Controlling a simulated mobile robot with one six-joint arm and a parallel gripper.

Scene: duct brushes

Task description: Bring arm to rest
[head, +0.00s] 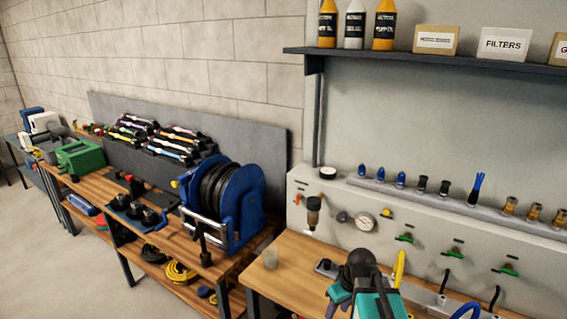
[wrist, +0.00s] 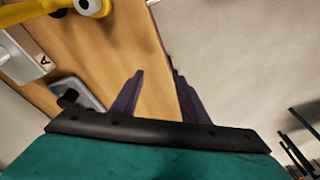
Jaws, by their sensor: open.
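My gripper (head: 338,300) shows at the bottom of the head view, with purple fingers and a teal body, above the right wooden bench (head: 262,283). In the wrist view my gripper (wrist: 156,85) has its two purple fingers apart with nothing between them. The wooden bench top (wrist: 120,40) and pale floor lie beyond the fingers. The rest of my arm is mostly cut off by the lower frame edge in the head view.
A grey panel with gauge (head: 364,221) and valves rises behind. A blue hose reel (head: 232,205) stands left.

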